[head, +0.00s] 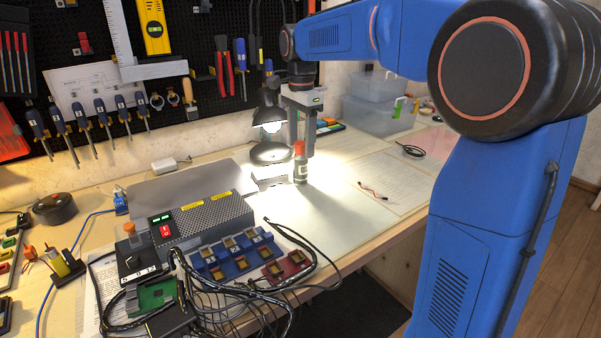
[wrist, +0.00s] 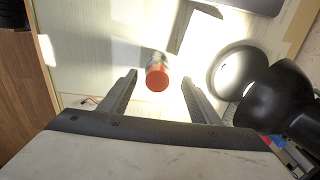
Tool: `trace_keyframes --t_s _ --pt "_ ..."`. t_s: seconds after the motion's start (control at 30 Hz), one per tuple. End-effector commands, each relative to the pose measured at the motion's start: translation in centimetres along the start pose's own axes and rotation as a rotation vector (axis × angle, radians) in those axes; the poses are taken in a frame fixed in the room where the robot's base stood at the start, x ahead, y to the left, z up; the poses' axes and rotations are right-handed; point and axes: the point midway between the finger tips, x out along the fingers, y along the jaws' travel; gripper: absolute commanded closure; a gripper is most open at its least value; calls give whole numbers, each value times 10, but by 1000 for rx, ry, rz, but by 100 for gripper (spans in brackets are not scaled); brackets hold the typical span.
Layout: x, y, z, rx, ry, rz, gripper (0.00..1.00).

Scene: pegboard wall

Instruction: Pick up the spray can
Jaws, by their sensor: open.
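The spray can (head: 300,168) stands upright on the workbench under the lamp's light, with a red-orange cap and a darker body. In the wrist view the can (wrist: 157,75) shows from above, cap towards the camera, between the fingertips and a little beyond them. My gripper (head: 300,135) points straight down over the can, and its fingers reach to about the cap's height. In the wrist view my gripper (wrist: 160,82) is open, with a clear gap on both sides of the can. Part of the can's body is hidden below its cap in that view.
A black desk lamp (head: 268,118) stands close behind and left of the can; it looms at the right in the wrist view (wrist: 275,95). A grey power box (head: 205,222) with cables fills the front left. Clear plastic bins (head: 380,112) stand behind right. The bench right of the can is mostly clear.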

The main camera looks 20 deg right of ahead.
Motion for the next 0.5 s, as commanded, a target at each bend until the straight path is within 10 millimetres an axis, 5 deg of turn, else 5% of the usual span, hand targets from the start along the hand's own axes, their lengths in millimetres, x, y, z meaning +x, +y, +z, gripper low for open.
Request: trace_keyframes --t_s 0.5 --pt "50 4 5 0 0 0 43"
